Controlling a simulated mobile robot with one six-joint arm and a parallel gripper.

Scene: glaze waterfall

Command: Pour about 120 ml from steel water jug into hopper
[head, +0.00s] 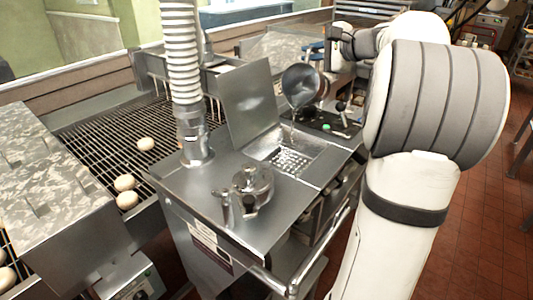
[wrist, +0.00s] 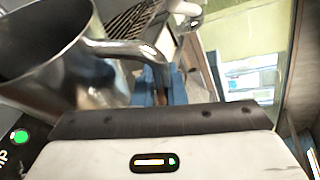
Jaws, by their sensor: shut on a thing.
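The steel water jug (head: 300,84) is tilted over the hopper (head: 312,163), with its mouth facing down towards the opening. A thin clear stream falls from its lip into the opening, onto a perforated grate (head: 287,160). The hopper's lid (head: 248,98) stands open behind the opening. My gripper (head: 318,50) is shut on the jug's handle, to the right of and above the hopper. In the wrist view the jug (wrist: 55,70) fills the upper left, and its handle (wrist: 122,48) runs to my blue fingers (wrist: 165,88). The level inside the jug cannot be told.
A round metal lidded fitting (head: 252,186) sits on the machine top in front of the hopper. A ribbed white hose (head: 182,60) rises on the left. A control panel with a green button (head: 326,127) is beside the opening. A wire conveyor (head: 90,145) carries several doughnuts.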

